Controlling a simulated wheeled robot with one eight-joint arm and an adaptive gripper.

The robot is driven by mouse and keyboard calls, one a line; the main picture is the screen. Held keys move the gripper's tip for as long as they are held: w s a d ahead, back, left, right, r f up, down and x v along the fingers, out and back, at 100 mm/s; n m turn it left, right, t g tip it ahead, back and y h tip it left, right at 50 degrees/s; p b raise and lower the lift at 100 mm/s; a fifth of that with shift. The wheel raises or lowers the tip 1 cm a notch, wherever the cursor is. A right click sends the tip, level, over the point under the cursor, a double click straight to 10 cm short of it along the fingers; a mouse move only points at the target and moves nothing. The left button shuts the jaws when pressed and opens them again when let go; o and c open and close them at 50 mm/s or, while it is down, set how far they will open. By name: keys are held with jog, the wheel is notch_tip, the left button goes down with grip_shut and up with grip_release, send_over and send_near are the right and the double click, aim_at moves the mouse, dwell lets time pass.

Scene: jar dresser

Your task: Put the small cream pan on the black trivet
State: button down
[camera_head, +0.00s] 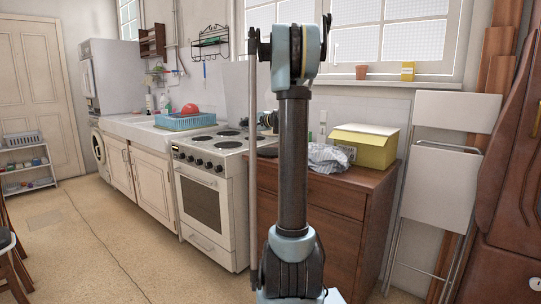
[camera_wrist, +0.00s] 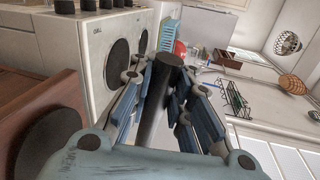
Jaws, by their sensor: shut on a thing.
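My gripper (camera_wrist: 160,95) is shut on a dark, rod-like handle (camera_wrist: 152,118), which shows between its fingers in the wrist view. No cream pan body can be made out in either view, so I cannot tell from the picture what the handle belongs to. In the head view my gripper (camera_head: 268,120) shows only in part, beside my arm, above the seam between stove and dresser. A flat, black, round thing, likely the trivet (camera_head: 268,152), lies on the dresser's left end. It shows at the lower left in the wrist view (camera_wrist: 45,143), apart from the gripper.
The brown dresser (camera_head: 335,208) also bears a crumpled cloth (camera_head: 328,157) and a yellow box (camera_head: 365,148). The white stove (camera_head: 212,195) with black burners stands left of it. A blue dish rack (camera_head: 185,121) with a red thing (camera_head: 189,109) is by the sink.

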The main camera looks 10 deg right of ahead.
notch_tip(320, 180, down, 10)
jog(key=c, duration=1.5)
grip_release()
jog(key=shift+a, duration=0.1)
jog(key=shift+o, duration=0.2)
